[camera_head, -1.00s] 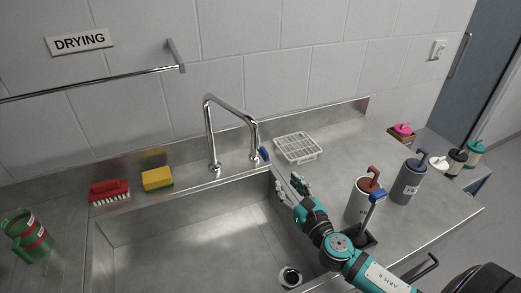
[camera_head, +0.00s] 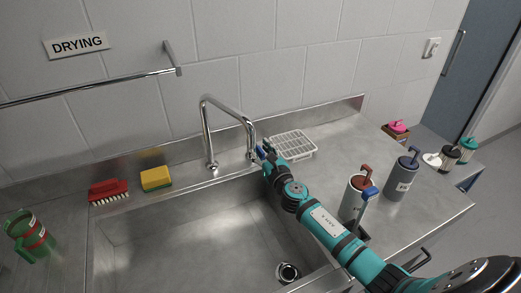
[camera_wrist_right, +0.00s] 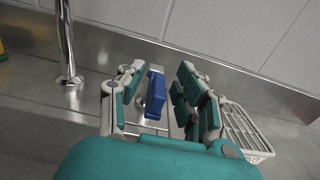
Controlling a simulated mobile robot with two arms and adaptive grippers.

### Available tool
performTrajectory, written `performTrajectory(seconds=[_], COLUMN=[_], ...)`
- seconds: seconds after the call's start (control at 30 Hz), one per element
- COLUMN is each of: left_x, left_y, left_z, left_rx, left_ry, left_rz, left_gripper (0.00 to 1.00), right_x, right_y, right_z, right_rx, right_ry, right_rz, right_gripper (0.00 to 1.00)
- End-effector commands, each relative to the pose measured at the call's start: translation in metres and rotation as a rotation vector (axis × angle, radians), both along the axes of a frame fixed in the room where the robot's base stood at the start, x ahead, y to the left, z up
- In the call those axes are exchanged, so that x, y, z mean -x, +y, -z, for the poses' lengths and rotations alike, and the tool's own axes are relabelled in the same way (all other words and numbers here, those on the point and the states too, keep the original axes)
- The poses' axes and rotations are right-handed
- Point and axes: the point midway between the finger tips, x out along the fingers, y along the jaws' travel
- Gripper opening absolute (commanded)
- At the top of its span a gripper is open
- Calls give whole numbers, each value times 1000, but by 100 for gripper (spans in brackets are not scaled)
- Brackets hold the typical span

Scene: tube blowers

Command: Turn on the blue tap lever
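The blue tap lever (camera_wrist_right: 155,94) stands at the back edge of the sink, to the right of the chrome tap's base. In the head view the lever (camera_head: 261,152) is partly hidden by my right gripper (camera_head: 268,152). In the right wrist view my right gripper (camera_wrist_right: 158,92) is open, with the lever between its fingers, nearer the left finger. A gap shows between the lever and the right finger; whether it touches the left finger I cannot tell. The chrome tap (camera_head: 206,130) arches over the sink; its foot also shows in the right wrist view (camera_wrist_right: 69,76). My left gripper is out of view.
A white rack (camera_head: 293,143) stands just right of my right gripper. Pump bottles (camera_head: 402,176) stand on the right counter near my arm. A yellow sponge (camera_head: 155,178), a red brush (camera_head: 108,191) and a green jug (camera_head: 30,236) are on the left. The sink basin (camera_head: 190,240) is clear.

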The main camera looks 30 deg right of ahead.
Motion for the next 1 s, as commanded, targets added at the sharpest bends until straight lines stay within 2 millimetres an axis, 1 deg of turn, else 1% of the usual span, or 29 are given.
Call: performTrajectory(seconds=[0.1, 0.23, 0.27, 0.5, 0.53, 1.0], left_x=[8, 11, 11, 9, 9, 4], left_y=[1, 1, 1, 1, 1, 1], left_z=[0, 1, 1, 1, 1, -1], left_rx=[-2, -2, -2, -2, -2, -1], left_ry=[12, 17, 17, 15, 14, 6], left_rz=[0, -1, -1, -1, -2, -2], left_gripper=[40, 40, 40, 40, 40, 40], right_x=[-1, -1, -1, -1, -1, -1], right_y=[0, 0, 0, 0, 0, 3], right_z=[1, 0, 0, 0, 0, 0], right_rx=[0, 0, 0, 0, 0, -3], right_ry=[1, 1, 1, 1, 1, 1], right_rz=[0, 0, 0, 0, 0, 16], right_gripper=[35, 35, 33, 2, 0, 0])
